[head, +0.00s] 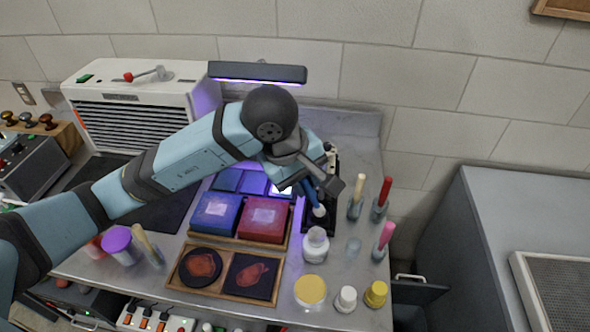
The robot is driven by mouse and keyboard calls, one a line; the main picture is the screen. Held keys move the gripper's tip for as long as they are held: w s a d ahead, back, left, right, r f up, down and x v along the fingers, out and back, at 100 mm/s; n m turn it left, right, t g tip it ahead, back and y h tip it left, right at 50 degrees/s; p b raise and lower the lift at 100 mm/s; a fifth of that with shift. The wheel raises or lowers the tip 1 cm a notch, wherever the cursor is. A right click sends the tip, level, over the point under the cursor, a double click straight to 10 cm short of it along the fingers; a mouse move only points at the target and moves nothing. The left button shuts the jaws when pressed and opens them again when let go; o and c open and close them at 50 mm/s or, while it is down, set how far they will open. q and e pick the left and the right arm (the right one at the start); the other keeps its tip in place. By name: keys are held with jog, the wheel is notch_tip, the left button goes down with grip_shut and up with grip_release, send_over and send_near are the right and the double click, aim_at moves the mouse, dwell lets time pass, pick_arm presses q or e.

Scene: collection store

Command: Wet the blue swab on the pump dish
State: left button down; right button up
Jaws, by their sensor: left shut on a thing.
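My left gripper (310,184) is shut on the blue swab (311,194), whose blue handle slants down to a white tip. The tip is just above and behind the white pump bottle (316,246), whose top looks like the pump dish. I cannot tell whether the tip touches it; they look slightly apart. The gripper and wrist hide the upper end of the handle. My right gripper is out of view.
Swabs with beige (357,195), red (380,200) and pink (383,242) handles stand at right, around an empty clear cup (353,248). A yellow-lidded jar (310,291) is in front. A wooden tray (229,283) and a blue box (216,214) lie left. A lamp (258,72) overhangs behind.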

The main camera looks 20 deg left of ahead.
pick_arm(q)
jog(key=shift+s+a+f, duration=0.1)
jog(key=shift+s+a, duration=0.05)
notch_tip(320, 180, down, 6)
jog(key=shift+r+b, duration=0.1)
jog(key=shift+b, duration=0.8)
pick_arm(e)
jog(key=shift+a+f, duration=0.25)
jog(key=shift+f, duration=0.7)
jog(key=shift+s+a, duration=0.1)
